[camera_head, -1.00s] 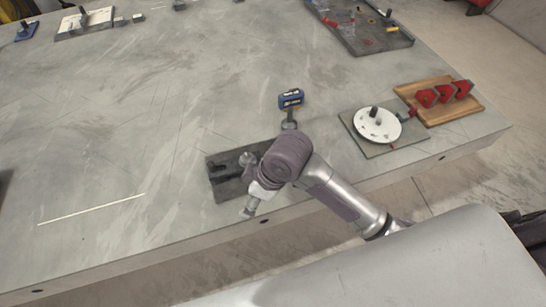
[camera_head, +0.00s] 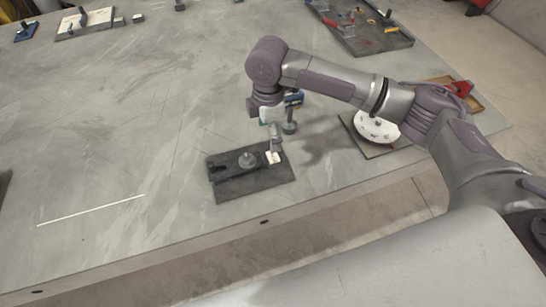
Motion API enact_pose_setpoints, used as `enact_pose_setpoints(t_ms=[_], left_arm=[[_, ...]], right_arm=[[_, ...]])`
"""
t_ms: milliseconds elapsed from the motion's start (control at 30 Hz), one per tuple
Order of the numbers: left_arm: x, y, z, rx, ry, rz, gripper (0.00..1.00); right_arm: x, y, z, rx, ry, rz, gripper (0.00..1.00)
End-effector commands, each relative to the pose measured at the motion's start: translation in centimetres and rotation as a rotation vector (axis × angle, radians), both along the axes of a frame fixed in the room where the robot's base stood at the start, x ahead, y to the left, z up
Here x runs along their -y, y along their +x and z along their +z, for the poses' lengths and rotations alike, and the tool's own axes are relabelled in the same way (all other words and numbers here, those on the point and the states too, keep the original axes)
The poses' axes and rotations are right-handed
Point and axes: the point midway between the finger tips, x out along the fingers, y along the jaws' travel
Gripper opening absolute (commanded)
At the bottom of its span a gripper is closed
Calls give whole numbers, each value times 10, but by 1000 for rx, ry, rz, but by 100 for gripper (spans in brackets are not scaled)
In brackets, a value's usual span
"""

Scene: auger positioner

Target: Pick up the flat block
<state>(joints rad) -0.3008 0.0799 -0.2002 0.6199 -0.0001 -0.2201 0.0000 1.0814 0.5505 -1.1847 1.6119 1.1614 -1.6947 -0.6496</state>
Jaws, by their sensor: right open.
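A small cream-coloured flat block (camera_head: 272,158) lies at the right part of a dark fixture plate (camera_head: 262,188) near the table's front edge. My right gripper (camera_head: 274,146) points down just above and behind this block and is open. I cannot tell whether its fingertips touch the block. A grey round knob (camera_head: 247,160) stands on the plate to the left of the gripper. My left gripper is not in view.
A white disc (camera_head: 374,128) on a plate and a wooden board (camera_head: 474,103) with red parts sit to the right, partly covered by my arm.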

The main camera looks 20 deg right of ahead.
Motion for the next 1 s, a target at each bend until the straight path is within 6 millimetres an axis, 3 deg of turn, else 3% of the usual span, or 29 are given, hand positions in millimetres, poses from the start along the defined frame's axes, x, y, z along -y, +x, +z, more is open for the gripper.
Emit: enact_pose_setpoints(t_ms=[133, 433, 700, 1000], left_arm=[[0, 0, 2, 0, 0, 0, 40], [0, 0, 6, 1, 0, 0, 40], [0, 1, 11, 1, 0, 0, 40], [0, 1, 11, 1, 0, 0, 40]], right_arm=[[0, -1, -27, -2, 0, 0, 81], [1, -2, -51, -1, 0, 0, 81], [3, -5, -89, 1, 0, 0, 81], [3, -4, -94, 3, 1, 1, 81]])
